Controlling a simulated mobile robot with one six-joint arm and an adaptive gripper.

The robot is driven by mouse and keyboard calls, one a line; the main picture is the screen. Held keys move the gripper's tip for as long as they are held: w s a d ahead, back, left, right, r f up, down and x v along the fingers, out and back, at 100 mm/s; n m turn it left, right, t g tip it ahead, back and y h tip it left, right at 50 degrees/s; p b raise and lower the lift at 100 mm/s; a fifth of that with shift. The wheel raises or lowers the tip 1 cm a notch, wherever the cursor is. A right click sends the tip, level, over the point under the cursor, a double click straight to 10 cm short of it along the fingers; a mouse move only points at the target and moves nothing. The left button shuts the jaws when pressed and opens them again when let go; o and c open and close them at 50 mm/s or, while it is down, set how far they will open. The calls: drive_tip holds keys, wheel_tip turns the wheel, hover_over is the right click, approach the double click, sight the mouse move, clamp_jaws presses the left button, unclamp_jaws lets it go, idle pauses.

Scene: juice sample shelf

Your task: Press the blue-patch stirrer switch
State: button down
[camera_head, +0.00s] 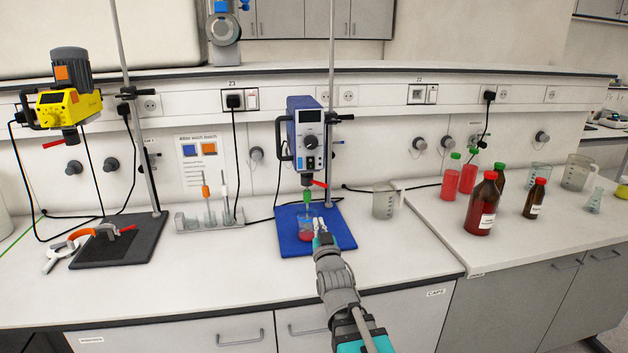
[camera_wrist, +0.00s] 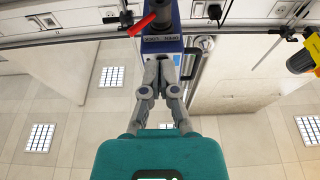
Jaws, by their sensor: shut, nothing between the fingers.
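The blue-fronted stirrer (camera_head: 306,128) hangs on a tall rod at the middle of the bench in the head view, with a dark display, a round black knob (camera_head: 310,142) and small controls below it. Its blue base (camera_head: 335,240) carries a glass vessel with red liquid (camera_head: 306,235). My gripper (camera_head: 318,224) is shut and empty, in front of the vessel and below the stirrer body. In the wrist view, my gripper (camera_wrist: 163,62) points toward the stirrer's blue part (camera_wrist: 160,45), which is partly hidden behind the fingers. I cannot tell whether they touch.
A yellow stirrer (camera_head: 64,105) stands at left over a black base (camera_head: 120,250). A beaker (camera_head: 384,202) and several bottles stand right.

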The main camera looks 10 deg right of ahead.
sight(311, 165)
drive_tip(key=s+r+t+b, duration=0.1)
drive_tip(key=s+r+t, duration=0.2)
drive_tip(key=r+t, duration=0.1)
drive_tip(key=shift+r+t, duration=0.3)
drive_tip(key=shift+r, duration=0.3)
drive_tip(key=shift+w+r, duration=0.1)
drive_tip(key=shift+w, duration=0.05)
drive_tip(key=p+x, duration=0.2)
drive_tip(key=x, duration=0.2)
drive_tip(key=w+f+p+x, duration=0.1)
drive_tip(key=x, duration=0.2)
drive_tip(key=p+x, duration=0.2)
drive_tip(key=x, duration=0.2)
drive_tip(key=shift+w+f+p, duration=0.15)
drive_tip(key=shift+w+p, duration=0.2)
drive_tip(key=shift+w, duration=0.65)
